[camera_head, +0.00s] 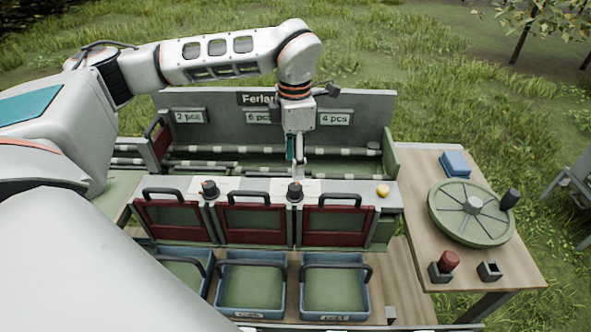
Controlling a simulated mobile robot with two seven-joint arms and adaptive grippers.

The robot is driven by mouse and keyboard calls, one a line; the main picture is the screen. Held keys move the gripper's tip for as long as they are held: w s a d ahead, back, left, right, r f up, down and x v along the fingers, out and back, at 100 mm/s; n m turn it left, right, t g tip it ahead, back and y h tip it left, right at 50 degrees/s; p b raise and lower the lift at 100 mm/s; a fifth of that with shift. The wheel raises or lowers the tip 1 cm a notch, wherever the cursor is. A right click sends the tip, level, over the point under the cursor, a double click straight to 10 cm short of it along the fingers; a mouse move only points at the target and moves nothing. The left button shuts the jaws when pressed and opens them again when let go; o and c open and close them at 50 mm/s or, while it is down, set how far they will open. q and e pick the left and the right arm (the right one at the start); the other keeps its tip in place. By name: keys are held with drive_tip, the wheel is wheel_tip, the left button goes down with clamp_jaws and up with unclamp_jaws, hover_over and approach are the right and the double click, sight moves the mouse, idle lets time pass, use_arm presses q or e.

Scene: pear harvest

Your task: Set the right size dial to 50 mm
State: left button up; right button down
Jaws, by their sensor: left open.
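The right size dial (295,190) is a small dark knob with an orange-red part, on the pale top ledge of the sorting machine between the middle and right red gates. A similar left dial (210,188) sits farther left on the same ledge. My left arm arches over the machine from the left. Its gripper (296,168) points down just above the right dial, open and empty. I cannot tell whether the fingertips touch the dial. The dial's scale marks are too small to read. My right gripper is not in view.
Red gates (250,218) with black handles line the machine's front, above blue crates (250,285). A yellow button (383,190) is right of the dial. A wooden table (428,215) holds a green wheel (470,228), a blue block (455,163) and a red-handled item (448,261).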

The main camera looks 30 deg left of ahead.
sight(295, 186)
use_arm(q)
drive_tip(key=shift+s+f, duration=0.1)
drive_tip(key=shift+f, duration=0.35)
wheel_tip(295, 186, down, 7)
drive_tip(key=shift+d+r, duration=0.1)
drive_tip(key=shift+r, duration=0.05)
drive_tip(key=shift+c, duration=0.4)
drive_tip(key=c, duration=1)
